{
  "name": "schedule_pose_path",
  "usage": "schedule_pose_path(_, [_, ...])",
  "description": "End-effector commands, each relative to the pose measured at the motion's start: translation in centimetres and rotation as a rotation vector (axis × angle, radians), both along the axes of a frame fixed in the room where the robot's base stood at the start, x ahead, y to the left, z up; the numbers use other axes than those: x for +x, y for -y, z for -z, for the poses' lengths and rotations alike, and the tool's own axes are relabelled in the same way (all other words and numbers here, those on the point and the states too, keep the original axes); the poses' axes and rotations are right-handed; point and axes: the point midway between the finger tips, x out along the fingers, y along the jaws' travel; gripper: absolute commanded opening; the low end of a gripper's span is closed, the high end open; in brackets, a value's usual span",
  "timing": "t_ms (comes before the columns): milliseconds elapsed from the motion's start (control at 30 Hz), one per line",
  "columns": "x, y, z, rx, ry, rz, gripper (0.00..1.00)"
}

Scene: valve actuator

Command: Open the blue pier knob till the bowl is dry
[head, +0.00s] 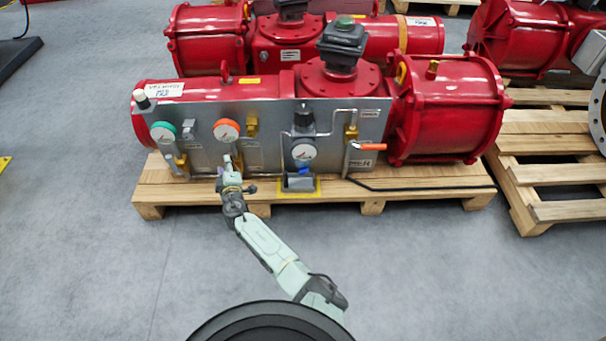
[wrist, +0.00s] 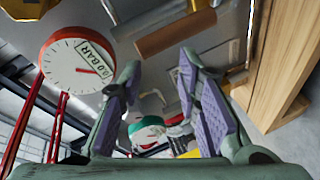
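A small blue knob (head: 304,170) shows in the head view under the black-capped unit with a white gauge (head: 304,152). A grey open-ended piece (head: 299,183) sits just below it on a yellow pad (head: 284,194). I cannot make out a bowl or any liquid at this size. My gripper (head: 229,166) is to the left of the blue knob, in front of the panel, below the orange-rimmed gauge (head: 227,130). In the wrist view my gripper (wrist: 158,64) is open, with nothing between its fingers. The blue knob does not show there.
The grey panel (head: 215,112) also carries a green-rimmed gauge (head: 163,133) and an orange lever (head: 373,147). A black hose (head: 420,188) lies along the wooden pallet (head: 372,196). The grey floor (head: 430,270) in front is clear.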

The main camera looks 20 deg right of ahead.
Motion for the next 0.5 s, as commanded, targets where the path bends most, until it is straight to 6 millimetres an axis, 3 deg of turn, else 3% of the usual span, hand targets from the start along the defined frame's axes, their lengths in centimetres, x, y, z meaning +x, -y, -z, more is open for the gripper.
schedule_pose_path(33, [-1.2,5.6,2.7,-0.121,-0.018,0.082,0.31])
schedule_pose_path(100, [-3.4,11.0,5.2,-0.285,-0.014,0.150,0.31])
schedule_pose_path(200, [-7.2,17.7,7.5,-0.513,0.013,0.214,0.31])
schedule_pose_path(300, [-10.7,21.4,8.7,-0.679,0.051,0.226,0.31])
schedule_pose_path(400, [-13.0,23.1,9.4,-0.779,0.083,0.213,0.31])
schedule_pose_path(500, [-14.2,23.6,9.8,-0.826,0.103,0.199,0.31])
